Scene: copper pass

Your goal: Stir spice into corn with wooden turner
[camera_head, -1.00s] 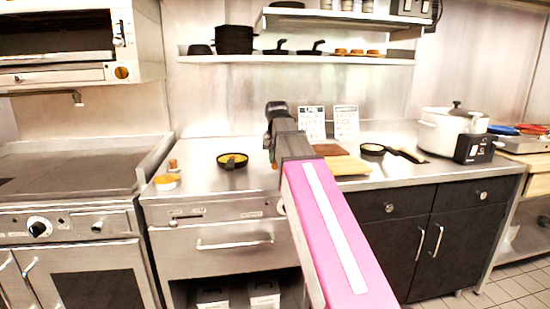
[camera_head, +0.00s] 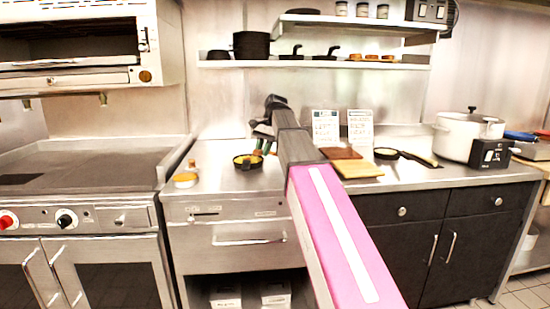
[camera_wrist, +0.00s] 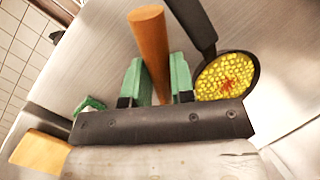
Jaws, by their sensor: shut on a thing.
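My gripper (camera_wrist: 153,85) has green fingers and is shut on a round brown wooden handle (camera_wrist: 147,22), apparently the wooden turner's. The turner's lower part is hidden behind the gripper body. A small black pan (camera_wrist: 207,36) holds yellow corn (camera_wrist: 226,75) with a red patch of spice (camera_wrist: 236,85) on top. In the wrist view the pan lies just right of the fingers. In the head view the pan (camera_head: 248,169) sits on the steel counter, and my gripper (camera_head: 263,147) is just above and right of it. Whether the turner touches the corn cannot be seen.
Boards (camera_head: 360,170), a second black pan (camera_head: 386,153) and a white pot (camera_head: 460,138) are to the right. Two cards (camera_head: 326,126) stand behind. Counter (camera_head: 215,185) around the corn pan is mostly clear.

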